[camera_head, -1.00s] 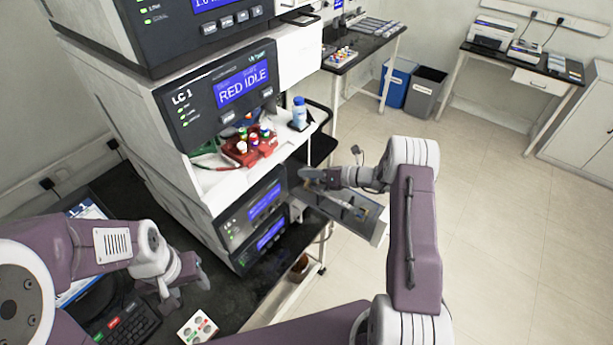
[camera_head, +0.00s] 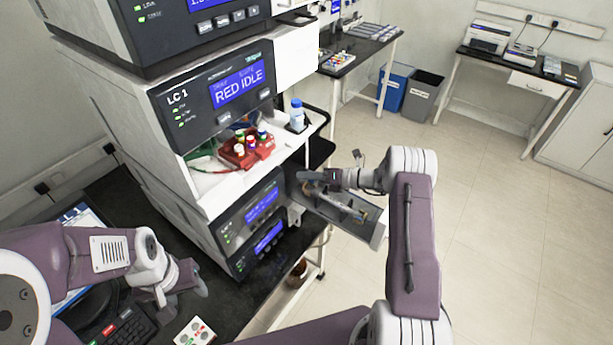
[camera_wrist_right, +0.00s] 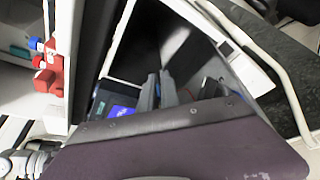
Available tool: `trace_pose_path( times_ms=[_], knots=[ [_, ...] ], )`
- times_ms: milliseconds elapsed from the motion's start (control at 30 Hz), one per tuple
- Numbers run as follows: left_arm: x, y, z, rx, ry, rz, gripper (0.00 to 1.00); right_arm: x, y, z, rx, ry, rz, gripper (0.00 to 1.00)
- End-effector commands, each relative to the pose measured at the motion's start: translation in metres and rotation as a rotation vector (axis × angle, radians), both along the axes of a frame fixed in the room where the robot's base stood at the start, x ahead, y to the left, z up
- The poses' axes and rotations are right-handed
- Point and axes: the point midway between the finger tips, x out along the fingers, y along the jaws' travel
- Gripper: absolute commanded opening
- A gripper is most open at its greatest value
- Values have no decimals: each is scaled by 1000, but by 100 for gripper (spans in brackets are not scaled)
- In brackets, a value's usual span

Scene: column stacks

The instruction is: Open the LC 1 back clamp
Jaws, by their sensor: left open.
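The LC 1 unit (camera_head: 178,112) stands in a stack, its screen reading RED IDLE. A grey tray-like panel (camera_head: 372,232) sticks out from the lower module, with a rod-like part (camera_head: 335,204) and a small orange-brown piece (camera_head: 360,214) on it. I cannot make out which parts are the clamps. My right gripper (camera_head: 304,176) is over the panel's inner end; contact is unclear. Its two fingers show close together in the right wrist view (camera_wrist_right: 158,91), their opening unclear. My left gripper (camera_head: 191,283) is open and empty, above the bench near the keyboard.
A keyboard (camera_head: 125,330) and a white button card (camera_head: 194,332) lie front left. Blue (camera_head: 392,90) and grey (camera_head: 421,95) bins stand behind. The floor to the right is clear.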

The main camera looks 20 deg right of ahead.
Motion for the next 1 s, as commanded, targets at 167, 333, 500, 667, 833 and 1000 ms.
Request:
trace_pose_path(
  times_ms=[167, 333, 500, 667, 833, 1000],
  knots=[
    [0, 0, 0, 0, 0, 0, 53, 0, 0, 0, -1, 0, 0, 26],
    [0, 0, 0, 0, 0, 0, 53, 0, 0, 0, -2, 0, 0, 26],
    [0, 0, -4, 0, 0, 0, 53, 1, 0, 11, -4, -4, 1, 26],
    [0, 0, -13, 0, 0, 0, 53, 1, -1, 40, -4, -6, 0, 26],
    [0, 0, -18, 0, 0, 0, 53, -23, -24, 59, -2, -3, -5, 26],
    [0, 0, -24, 0, 0, 0, 53, -51, -48, 80, -3, -3, -5, 26]
  ],
)
